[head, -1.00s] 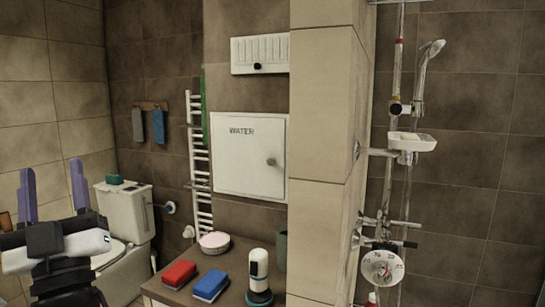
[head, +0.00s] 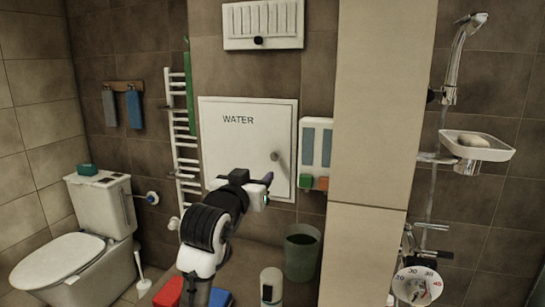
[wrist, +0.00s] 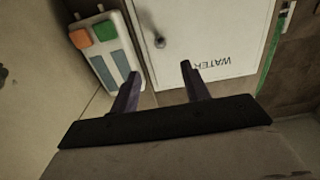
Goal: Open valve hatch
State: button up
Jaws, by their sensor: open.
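The valve hatch (head: 238,140) is a white square door marked WATER, set in the brown tiled wall and closed flush in its frame. Its grey knob (head: 275,156) is near the right edge. My gripper (head: 268,179) is in front of the lower part of the hatch, slightly below the knob, and hides part of the door's lower edge. In the wrist view the hatch (wrist: 215,35) appears upside down, with the knob (wrist: 159,42) just beyond the open, empty fingers (wrist: 160,70). The fingers look apart from the knob.
A white wall holder (head: 316,155) with blue, orange and green items hangs right of the hatch, beside a tiled pillar (head: 375,130). A towel radiator (head: 183,140) is on the left. A dark bin (head: 301,252) and a white bottle (head: 271,287) stand below.

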aim_at(275, 157)
jog(key=p+x, duration=0.4)
jog(key=x, duration=0.8)
jog(key=shift+w+d, duration=0.15)
jog(key=shift+w, duration=0.25)
grip_shut()
